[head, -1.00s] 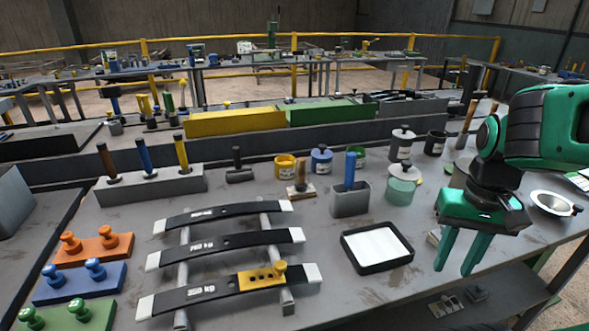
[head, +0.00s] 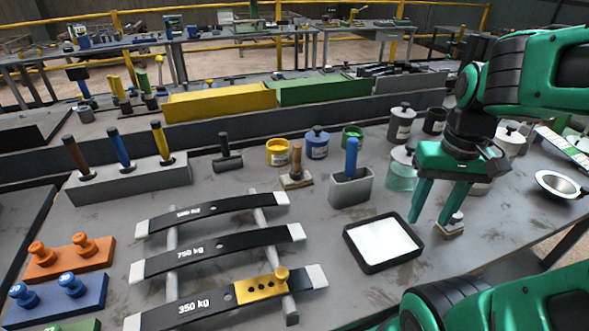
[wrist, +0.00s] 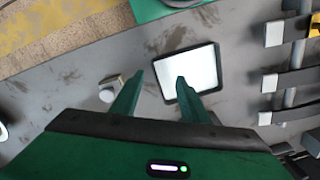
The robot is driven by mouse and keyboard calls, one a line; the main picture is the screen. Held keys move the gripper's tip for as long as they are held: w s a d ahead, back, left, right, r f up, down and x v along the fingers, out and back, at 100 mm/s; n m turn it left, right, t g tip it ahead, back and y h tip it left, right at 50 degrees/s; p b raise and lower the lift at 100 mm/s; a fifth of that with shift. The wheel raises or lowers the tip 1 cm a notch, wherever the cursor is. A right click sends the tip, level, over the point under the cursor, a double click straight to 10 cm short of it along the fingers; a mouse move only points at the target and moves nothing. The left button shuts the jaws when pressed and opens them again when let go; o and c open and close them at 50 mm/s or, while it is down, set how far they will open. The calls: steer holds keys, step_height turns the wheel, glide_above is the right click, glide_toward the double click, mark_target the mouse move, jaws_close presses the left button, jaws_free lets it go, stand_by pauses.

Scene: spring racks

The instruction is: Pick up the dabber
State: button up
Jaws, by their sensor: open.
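A small block with a pale pad-like base and a grey knob (head: 453,223), which looks like the dabber, stands upright on the bench right of the white pad tray (head: 350,238). It also shows in the wrist view (wrist: 108,90), left of the fingers. My gripper (head: 430,218) points down with its green fingers apart and empty. In the wrist view, my gripper (wrist: 160,82) hangs between the block and the tray, its right finger overlapping the tray. The block is apart from the fingers, partly behind one in the head view.
A grey holder (head: 350,190) with a blue-handled tool and a wooden-handled brush (head: 296,170) stand behind the tray. Jars, including a glass one (head: 401,178), stand near my arm. A spring rack (head: 215,250) is at the left.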

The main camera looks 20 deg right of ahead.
steer(key=w+a+r+n, duration=0.2)
steer(key=w+n, duration=0.2)
steer(key=w, duration=0.5)
steer(key=w+a+r+n, duration=0.2)
steer(key=w+a+n, duration=0.15)
steer(key=w, duration=0.45)
steer(key=n, duration=1)
glide_toward(297, 161)
steer(key=shift+w+d+f, duration=0.1)
steer(key=shift+w+f, duration=0.1)
steer(key=shift+w, duration=0.35)
steer(key=shift+w+f+n, duration=0.1)
steer(key=shift+f+n, duration=0.15)
steer(key=shift+f, duration=0.05)
step_height(297, 161, down, 10)
steer(key=shift+w+f, duration=0.1)
steer(key=shift+w, duration=0.05)
steer(key=c, duration=0.8)
